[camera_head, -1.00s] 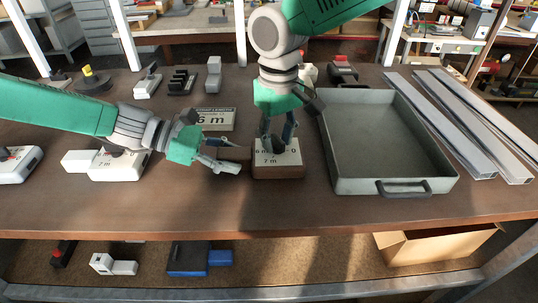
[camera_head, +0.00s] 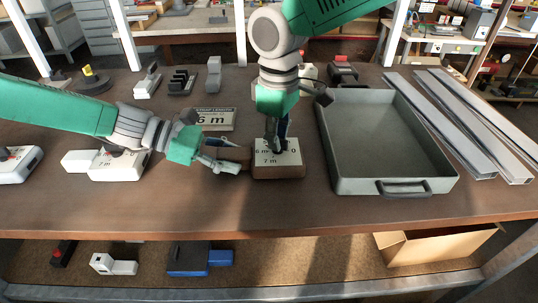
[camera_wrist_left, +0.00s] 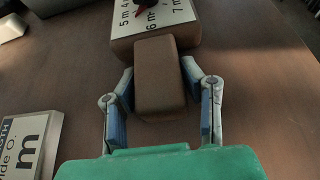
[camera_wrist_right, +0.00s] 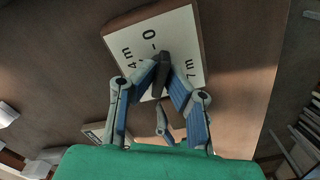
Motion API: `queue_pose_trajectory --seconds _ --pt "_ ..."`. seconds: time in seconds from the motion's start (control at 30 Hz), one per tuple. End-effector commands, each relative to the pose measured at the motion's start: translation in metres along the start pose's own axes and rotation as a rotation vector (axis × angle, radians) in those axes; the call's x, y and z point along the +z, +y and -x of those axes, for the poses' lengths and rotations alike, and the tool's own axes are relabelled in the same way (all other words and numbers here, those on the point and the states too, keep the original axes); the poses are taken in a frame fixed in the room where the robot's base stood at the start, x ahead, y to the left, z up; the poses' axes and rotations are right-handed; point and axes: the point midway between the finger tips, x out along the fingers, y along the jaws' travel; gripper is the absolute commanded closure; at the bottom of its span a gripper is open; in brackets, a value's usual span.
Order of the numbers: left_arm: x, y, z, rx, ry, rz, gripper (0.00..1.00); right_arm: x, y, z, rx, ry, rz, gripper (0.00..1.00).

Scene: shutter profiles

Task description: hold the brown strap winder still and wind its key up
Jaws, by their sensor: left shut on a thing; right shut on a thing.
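The brown strap winder (camera_head: 278,172) sits on the bench with a white dial plate on top marked in metres and 0. Its brown end block (camera_wrist_left: 158,78) extends to the left. My left gripper (camera_head: 226,158) is shut on this block, one finger on each side. The dark key (camera_wrist_right: 161,74) stands up from the middle of the dial. My right gripper (camera_head: 278,142) comes down from above and is shut on the key. A red pointer tip (camera_wrist_left: 139,12) shows beside the key in the left wrist view. The fingers hide part of the dial.
A grey metal tray (camera_head: 385,186) stands close on the right, with long metal profiles (camera_head: 455,125) beyond it. A white winder (camera_head: 118,168) lies under my left forearm. The bench front is clear.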

Motion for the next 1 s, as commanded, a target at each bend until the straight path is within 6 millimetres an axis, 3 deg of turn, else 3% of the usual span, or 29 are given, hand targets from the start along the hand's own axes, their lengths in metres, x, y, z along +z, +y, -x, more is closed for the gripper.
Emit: queue_pose_trajectory --seconds 0.3,0.7,1.0 --pt "-0.0005 -0.0006 -0.0003 -0.002 0.001 0.000 1.00 -0.0001 0.0008 0.0008 0.001 0.002 0.037 1.00" --pt "-0.0005 -0.0009 -0.0004 -0.002 0.001 0.000 1.00 0.0000 0.0012 0.0010 0.002 0.002 0.517 1.00" --pt "-0.0006 -0.0013 -0.0004 -0.003 0.001 -0.001 1.00 0.0000 0.0016 0.0012 0.003 0.002 0.529 1.00"
